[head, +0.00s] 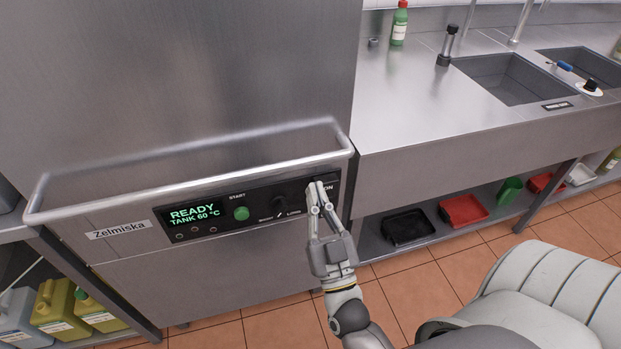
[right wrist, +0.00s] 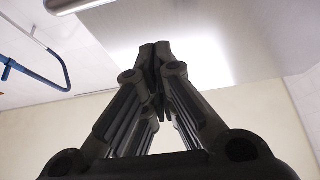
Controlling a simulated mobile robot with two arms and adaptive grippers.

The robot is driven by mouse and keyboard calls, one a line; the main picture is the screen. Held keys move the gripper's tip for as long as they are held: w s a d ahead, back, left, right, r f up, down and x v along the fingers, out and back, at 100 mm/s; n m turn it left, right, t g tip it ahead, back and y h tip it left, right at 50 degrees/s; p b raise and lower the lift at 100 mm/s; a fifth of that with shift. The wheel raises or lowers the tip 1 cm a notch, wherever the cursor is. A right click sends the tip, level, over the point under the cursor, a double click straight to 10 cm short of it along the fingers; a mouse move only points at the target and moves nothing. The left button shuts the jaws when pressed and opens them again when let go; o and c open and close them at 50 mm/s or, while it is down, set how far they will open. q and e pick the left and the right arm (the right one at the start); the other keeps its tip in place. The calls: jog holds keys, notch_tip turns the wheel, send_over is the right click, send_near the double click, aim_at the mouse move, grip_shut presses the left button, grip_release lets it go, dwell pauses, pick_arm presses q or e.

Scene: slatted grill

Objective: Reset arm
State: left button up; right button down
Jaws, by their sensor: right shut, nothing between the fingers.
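My right gripper (head: 316,187) is shut and empty in the head view. Its fingertips are at the right end of the dishwasher's black control panel (head: 262,206), over the "ON" label; I cannot tell if they touch it. In the right wrist view its fingers (right wrist: 155,50) meet at the tips, with nothing between them. The panel's display (head: 194,214) glows green and reads "READY TANK 60 °C". A green START button (head: 241,213) sits in the middle of the panel. My left gripper does not show.
A bar handle (head: 190,174) runs across the steel dishwasher above the panel. A steel counter (head: 420,110) with sinks (head: 500,77) stands at the right, with trays on a shelf below. Yellow canisters (head: 57,309) stand at lower left. Tiled floor (head: 285,325) lies in front.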

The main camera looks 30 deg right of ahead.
jog(key=s+a+f+n+g+y, duration=0.1)
jog(key=a+f+n+g+y, duration=0.15)
jog(key=f, duration=1.05)
jog(key=s+a+f+n+g+y, duration=0.1)
jog(key=s+a+f+g+y, duration=0.2)
jog(key=f, duration=1)
jog(key=a+f+n+g+y, duration=0.1)
jog(key=a+f+g+y, duration=0.3)
jog(key=f, duration=0.9)
jog(key=s+d+f+g+h, duration=0.1)
jog(key=s+f+g+h, duration=0.1)
jog(key=s+f+g, duration=0.6)
jog(key=s+d+f+g, duration=0.2)
jog(key=s+d+f, duration=0.1)
jog(key=s+f, duration=0.4)
jog(key=s+d+f+n+g, duration=0.1)
jog(key=s+d+f+g, duration=0.1)
jog(key=s+f, duration=0.6)
jog(key=s+d+h, duration=0.1)
jog(key=s, duration=0.5)
jog(key=shift+s+d+f, duration=0.2)
jog(key=shift+s+d, duration=0.1)
jog(key=shift+d, duration=0.1)
jog(key=shift+g, duration=0.25)
